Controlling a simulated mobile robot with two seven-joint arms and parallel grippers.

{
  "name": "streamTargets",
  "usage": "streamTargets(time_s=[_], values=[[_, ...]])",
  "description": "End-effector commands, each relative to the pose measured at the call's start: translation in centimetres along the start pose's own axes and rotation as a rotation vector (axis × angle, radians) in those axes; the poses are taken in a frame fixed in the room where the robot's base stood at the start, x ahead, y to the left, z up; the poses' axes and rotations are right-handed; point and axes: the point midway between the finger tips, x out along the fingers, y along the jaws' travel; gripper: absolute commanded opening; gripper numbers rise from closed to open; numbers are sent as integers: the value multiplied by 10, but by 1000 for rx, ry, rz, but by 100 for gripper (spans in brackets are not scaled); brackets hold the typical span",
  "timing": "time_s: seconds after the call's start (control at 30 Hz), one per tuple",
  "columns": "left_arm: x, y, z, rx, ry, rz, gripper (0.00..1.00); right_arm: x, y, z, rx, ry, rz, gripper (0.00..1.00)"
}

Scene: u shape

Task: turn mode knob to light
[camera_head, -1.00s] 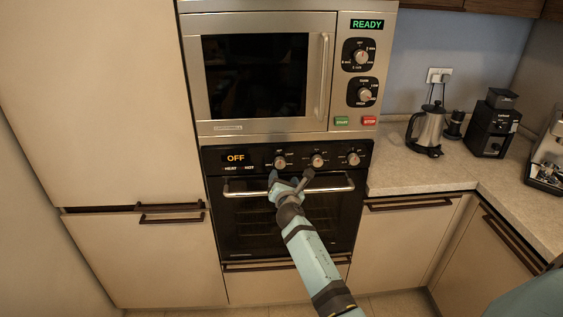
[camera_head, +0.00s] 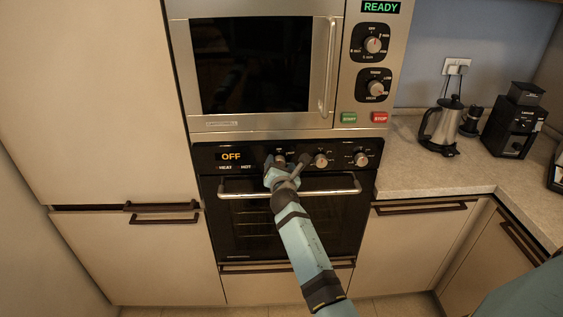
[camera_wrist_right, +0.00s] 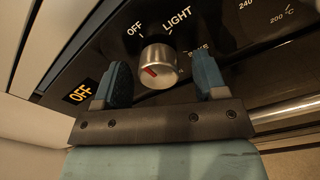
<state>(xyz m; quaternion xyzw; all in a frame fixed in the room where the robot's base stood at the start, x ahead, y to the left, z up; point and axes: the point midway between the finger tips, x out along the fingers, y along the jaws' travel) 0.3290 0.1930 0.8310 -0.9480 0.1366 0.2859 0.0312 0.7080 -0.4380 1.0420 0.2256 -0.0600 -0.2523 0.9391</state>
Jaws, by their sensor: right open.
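The mode knob (camera_wrist_right: 160,60) is a round silver knob on the black oven panel, with OFF, LIGHT and a partly hidden third label around it in the right wrist view. A short red mark shows on its face, off-centre to the lower left. In the head view it is the leftmost oven knob (camera_head: 278,158), partly hidden by my right gripper (camera_head: 285,168). The right gripper (camera_wrist_right: 162,84) is open, with one finger on each side of the knob. Gaps show between the fingers and the knob. My left gripper is not in view.
The oven display (camera_head: 231,157) reads OFF. Two more oven knobs (camera_head: 321,160) (camera_head: 361,159) sit to the right. The oven handle (camera_head: 330,190) runs below the panel, under my wrist. A microwave (camera_head: 262,124) is above. A kettle (camera_head: 443,124) stands on the right counter.

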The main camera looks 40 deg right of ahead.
Motion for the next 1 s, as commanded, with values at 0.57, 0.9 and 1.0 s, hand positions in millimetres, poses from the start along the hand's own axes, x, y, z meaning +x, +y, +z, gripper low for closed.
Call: streamTargets(time_s=[0.57,0.9,1.0], values=[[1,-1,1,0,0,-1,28,-1,2,-1,0,-1,-1,45],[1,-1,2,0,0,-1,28,-1,2,-1,8,-1,0,16],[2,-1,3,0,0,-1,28,-1,1,-1,30,-1,0,16]])
